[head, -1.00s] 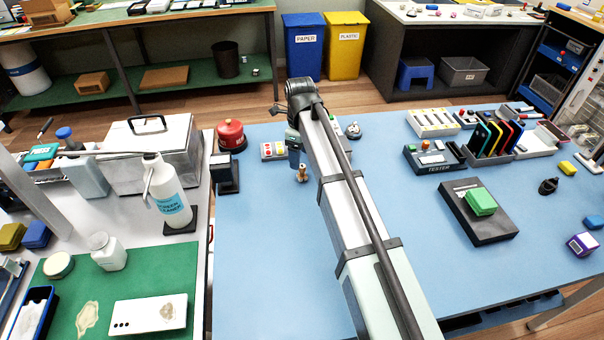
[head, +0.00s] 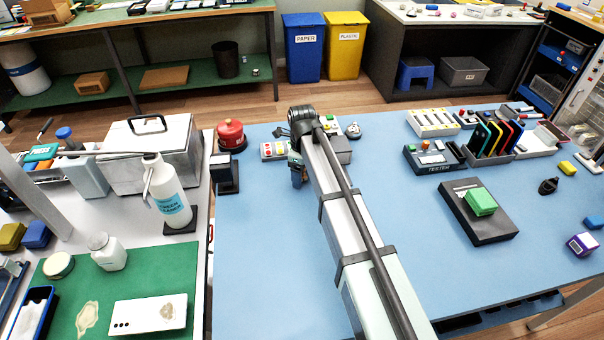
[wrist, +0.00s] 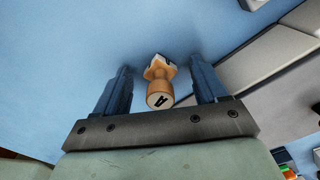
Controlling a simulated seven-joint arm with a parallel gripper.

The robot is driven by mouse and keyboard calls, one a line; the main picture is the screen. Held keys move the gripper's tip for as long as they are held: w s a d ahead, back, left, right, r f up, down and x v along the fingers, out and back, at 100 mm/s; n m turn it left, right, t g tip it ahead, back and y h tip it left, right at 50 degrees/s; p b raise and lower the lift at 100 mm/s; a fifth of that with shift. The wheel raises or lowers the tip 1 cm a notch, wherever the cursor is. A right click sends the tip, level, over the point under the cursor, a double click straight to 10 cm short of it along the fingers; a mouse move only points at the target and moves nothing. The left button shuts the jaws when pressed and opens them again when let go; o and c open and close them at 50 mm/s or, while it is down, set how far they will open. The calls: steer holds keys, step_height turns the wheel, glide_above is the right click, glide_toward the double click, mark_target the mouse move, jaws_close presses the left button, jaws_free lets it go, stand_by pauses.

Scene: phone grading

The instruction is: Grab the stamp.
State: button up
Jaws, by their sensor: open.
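The stamp (wrist: 160,97), a small wooden piece with a round handle marked "A", stands on the blue mat in the wrist view. My gripper (wrist: 161,68) is open. Its two dark blue fingers show to the left and right of the stamp, with a gap on each side. Whether the fingers reach down to the stamp's height I cannot tell. In the head view my gripper (head: 297,175) is low over the left part of the blue table, and the stamp is hidden behind it.
A red canister (head: 231,135) and a small dark stand (head: 224,175) are left of my gripper. A black pad (head: 487,230) bears a green block (head: 481,201) on the right. The table's front left is clear.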

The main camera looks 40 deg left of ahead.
steer(key=shift+c, duration=0.4)
steer(key=c, duration=1.1)
steer(key=shift+o, duration=0.2)
steer(key=shift+r, duration=0.1)
